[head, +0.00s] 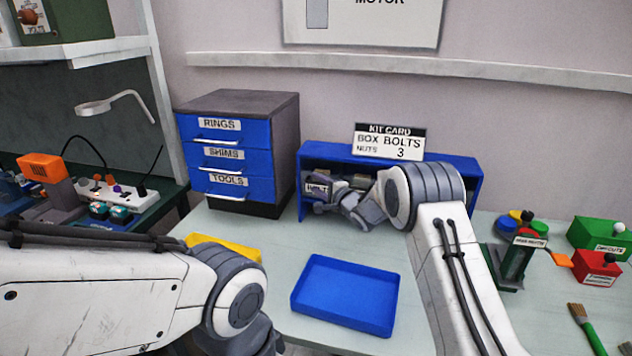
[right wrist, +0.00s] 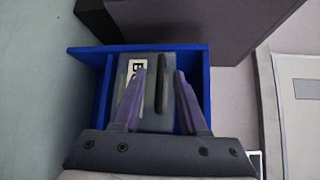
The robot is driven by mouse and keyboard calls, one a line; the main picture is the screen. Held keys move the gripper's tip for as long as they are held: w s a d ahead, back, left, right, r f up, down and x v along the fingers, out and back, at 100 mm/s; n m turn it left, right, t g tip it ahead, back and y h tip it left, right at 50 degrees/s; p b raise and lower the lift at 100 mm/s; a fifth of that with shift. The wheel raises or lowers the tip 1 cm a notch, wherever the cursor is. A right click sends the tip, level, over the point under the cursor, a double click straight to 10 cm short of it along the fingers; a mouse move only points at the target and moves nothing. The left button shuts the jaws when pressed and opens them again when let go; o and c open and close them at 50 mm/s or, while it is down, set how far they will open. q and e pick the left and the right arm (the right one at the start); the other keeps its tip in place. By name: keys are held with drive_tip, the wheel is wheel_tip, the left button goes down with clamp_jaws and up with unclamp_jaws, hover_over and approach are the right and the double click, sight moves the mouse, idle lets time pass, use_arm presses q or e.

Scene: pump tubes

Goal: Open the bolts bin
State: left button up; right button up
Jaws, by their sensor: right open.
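The bolts bin (head: 317,188) sits in the left end of a blue open-fronted rack (head: 440,161), its label partly readable. In the right wrist view the bin front (right wrist: 183,112) shows as a greyish panel with a white label and a dark bar-shaped handle (right wrist: 161,82). My right gripper (head: 320,208) is in front of the bin. In the right wrist view its fingers (right wrist: 160,72) are apart, with the handle between them; I cannot tell whether they touch it. My left arm comes in from the left; its fingers are out of view.
A drawer cabinet (head: 238,155) stands close left of the rack. A kit card (head: 389,142) stands on the rack. A blue tray (head: 345,295) and a yellow item (head: 232,247) lie in front. A green stand (head: 513,265) and small boxes (head: 597,270) are at right.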

drive_tip(key=shift+w+a+f, duration=0.1)
drive_tip(key=shift+w+a, duration=0.2)
drive_tip(key=shift+w, duration=0.25)
drive_tip(key=shift+c, duration=0.4)
clamp_jaws()
idle(0.8)
